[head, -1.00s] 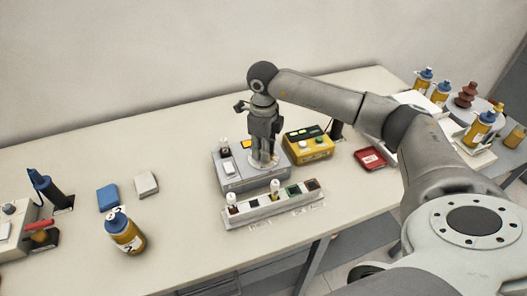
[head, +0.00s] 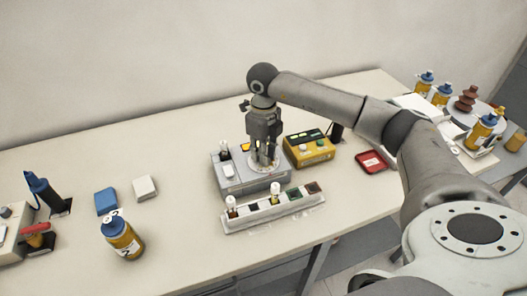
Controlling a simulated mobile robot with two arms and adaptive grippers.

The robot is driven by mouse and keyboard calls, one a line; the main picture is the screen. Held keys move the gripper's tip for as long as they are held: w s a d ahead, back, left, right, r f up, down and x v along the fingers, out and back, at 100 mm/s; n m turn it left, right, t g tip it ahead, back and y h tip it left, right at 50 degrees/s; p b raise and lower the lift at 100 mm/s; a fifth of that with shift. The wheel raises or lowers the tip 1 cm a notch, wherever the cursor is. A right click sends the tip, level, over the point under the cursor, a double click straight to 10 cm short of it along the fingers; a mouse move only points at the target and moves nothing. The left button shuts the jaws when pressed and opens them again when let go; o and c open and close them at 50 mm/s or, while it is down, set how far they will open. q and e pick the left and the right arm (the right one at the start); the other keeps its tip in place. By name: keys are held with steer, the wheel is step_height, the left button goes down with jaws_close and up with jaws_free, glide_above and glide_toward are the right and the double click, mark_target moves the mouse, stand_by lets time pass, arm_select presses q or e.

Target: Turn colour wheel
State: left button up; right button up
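The grey box-shaped instrument (head: 240,185) stands mid-table. A round pale disc (head: 259,170) on its top, which looks like the colour wheel, is partly covered by my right gripper. My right gripper (head: 264,161) points straight down, its fingertips at or just over the disc. Whether the fingers touch or grip the disc is too small to tell. My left gripper is not in view.
A white rack (head: 257,217) with small vials stands in front of the instrument. A yellow device (head: 309,148) is close on its right, and a red tray (head: 372,161) lies further right. A blue-capped bottle (head: 122,240) stands at left. The table's back left is clear.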

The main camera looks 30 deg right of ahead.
steer(key=o, duration=0.5)
steer(key=shift+c, duration=0.2)
steer(key=shift+r, duration=0.1)
step_height(320, 180, up, 12)
stand_by(0.6)
